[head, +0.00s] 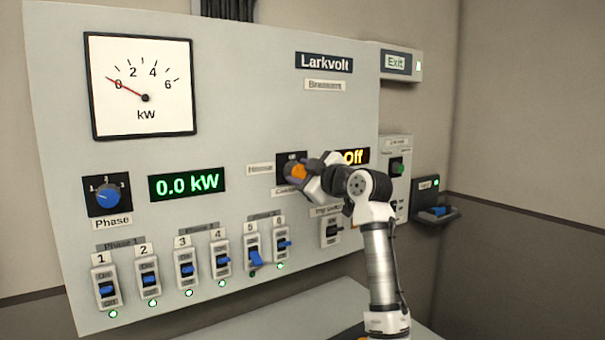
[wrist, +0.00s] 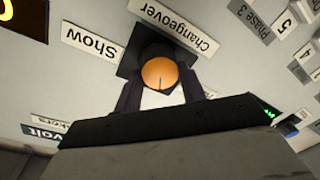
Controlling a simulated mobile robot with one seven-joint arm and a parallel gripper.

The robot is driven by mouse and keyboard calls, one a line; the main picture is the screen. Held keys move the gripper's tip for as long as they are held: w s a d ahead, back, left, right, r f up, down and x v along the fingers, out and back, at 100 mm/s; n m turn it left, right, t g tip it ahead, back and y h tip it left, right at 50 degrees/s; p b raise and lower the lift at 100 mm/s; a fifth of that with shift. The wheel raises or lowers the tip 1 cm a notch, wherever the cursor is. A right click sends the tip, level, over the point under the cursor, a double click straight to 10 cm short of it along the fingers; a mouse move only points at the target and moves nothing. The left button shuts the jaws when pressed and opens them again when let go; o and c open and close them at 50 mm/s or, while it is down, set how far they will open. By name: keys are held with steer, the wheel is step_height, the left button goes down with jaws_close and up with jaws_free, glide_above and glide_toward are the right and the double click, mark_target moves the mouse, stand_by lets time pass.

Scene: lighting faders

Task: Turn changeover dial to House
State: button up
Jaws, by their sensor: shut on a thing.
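The changeover dial is an orange round knob (head: 298,172) on a dark plate, partly hidden by my gripper (head: 309,173) in the head view. In the wrist view, turned upside down, the knob (wrist: 160,74) sits between my two fingers (wrist: 160,92), which are shut on it. A dark line on the knob points down in the wrist view, toward the panel's top. A "Changeover" label (wrist: 176,24) and a "Show" label (wrist: 91,40) show there. In the head view a small blurred label (head: 260,168) lies left of the dial. An amber display (head: 355,156) reads "Off", partly covered.
A blue Phase dial (head: 108,197) and a "0.0 kW" display (head: 187,185) are to the left. Several numbered switches with blue levers (head: 185,270) line the panel's bottom. A trip switch (head: 331,232) sits just below my gripper. The kW meter (head: 140,87) points at 0.

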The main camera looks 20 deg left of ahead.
steer(key=n, duration=0.6)
steer(key=shift+s+a+f+h, duration=0.1)
steer(key=shift+h, duration=0.2)
stand_by(0.4)
steer(key=o, duration=1)
steer(key=shift+c, duration=0.2)
steer(key=b+v, duration=0.4)
steer(key=v, duration=1)
steer(key=shift+b, duration=0.3)
